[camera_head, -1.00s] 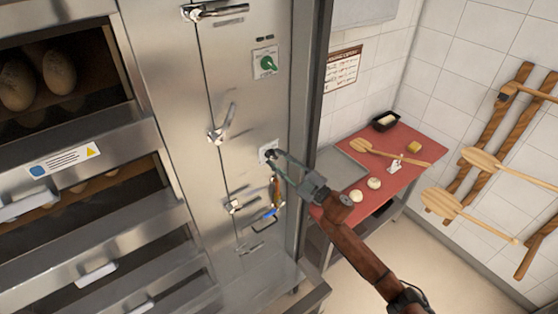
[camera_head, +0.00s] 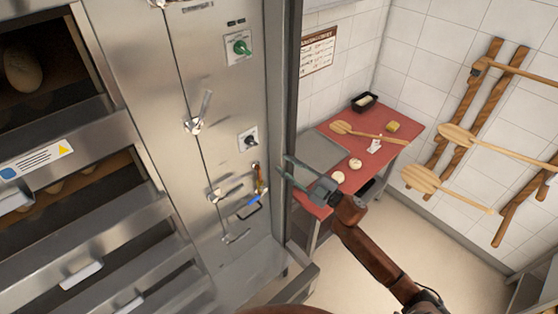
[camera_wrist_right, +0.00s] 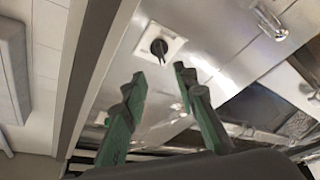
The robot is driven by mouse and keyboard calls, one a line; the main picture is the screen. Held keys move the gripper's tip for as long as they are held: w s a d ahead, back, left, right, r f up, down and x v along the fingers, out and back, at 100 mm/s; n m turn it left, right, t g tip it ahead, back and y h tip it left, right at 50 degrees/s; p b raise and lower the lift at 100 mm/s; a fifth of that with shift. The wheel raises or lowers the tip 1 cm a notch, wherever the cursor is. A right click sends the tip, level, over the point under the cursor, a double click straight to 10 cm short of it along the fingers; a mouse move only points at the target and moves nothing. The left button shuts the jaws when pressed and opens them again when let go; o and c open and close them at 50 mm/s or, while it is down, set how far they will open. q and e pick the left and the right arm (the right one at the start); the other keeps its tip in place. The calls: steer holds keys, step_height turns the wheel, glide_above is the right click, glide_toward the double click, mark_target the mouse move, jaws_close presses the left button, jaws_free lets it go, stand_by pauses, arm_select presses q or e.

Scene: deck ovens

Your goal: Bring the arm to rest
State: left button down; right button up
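My right arm comes in from the lower right in the head view. Its gripper (camera_head: 287,170) is in front of the oven's right edge post, apart from the oven panel. In the right wrist view the two green fingers (camera_wrist_right: 158,92) are spread with nothing between them. Beyond them is a black knob on a white plate (camera_wrist_right: 160,48). The same knob (camera_head: 249,140) shows on the steel panel in the head view, left of the gripper and not touched. My left gripper is not in view.
The deck oven (camera_head: 150,120) fills the left, with lever handles, a green knob (camera_head: 239,47) and loaves inside. A red-topped table (camera_head: 395,155) holds dough balls, a wooden paddle and a black tin (camera_head: 365,102). Wooden peels (camera_head: 430,180) hang on the right wall. The floor between is clear.

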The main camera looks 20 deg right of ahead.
steer(key=shift+d, duration=0.1)
stand_by(0.4)
steer(key=d+f+m+g+h+b, duration=0.1)
steer(key=d+f+m+h+b, duration=0.35)
steer(key=f, duration=1.45)
steer(key=d+f+m+h+b, duration=0.1)
steer(key=d+f+m+h, duration=0.55)
steer(key=f, duration=1.15)
steer(key=s+d+f+g+b, duration=0.15)
steer(key=s+f, duration=0.25)
steer(key=f, duration=0.4)
steer(key=s+d+f+g, duration=0.2)
steer(key=s+d+f, duration=0.1)
steer(key=f, duration=0.6)
steer(key=s+a+f+m+g+h+b, duration=0.1)
steer(key=s+f+m+g+h+b, duration=0.25)
steer(key=s+f, duration=1.8)
steer(key=s+a+f+g+b, duration=0.1)
steer(key=s+a+f+g, duration=0.1)
steer(key=s+f, duration=0.4)
steer(key=s+a+f+g+y+b, duration=0.1)
steer(key=s+a+f+g, duration=0.2)
steer(key=s, duration=1)
steer(key=s+a+f+m+g+b, duration=0.1)
steer(key=s+a+f+g, duration=0.1)
steer(key=s+f, duration=0.6)
steer(key=shift+s+a+f+g+y+b, duration=0.3)
steer(key=shift+s+a+g+y, duration=0.1)
steer(key=shift+s+a, duration=0.3)
steer(key=shift+d, duration=0.1)
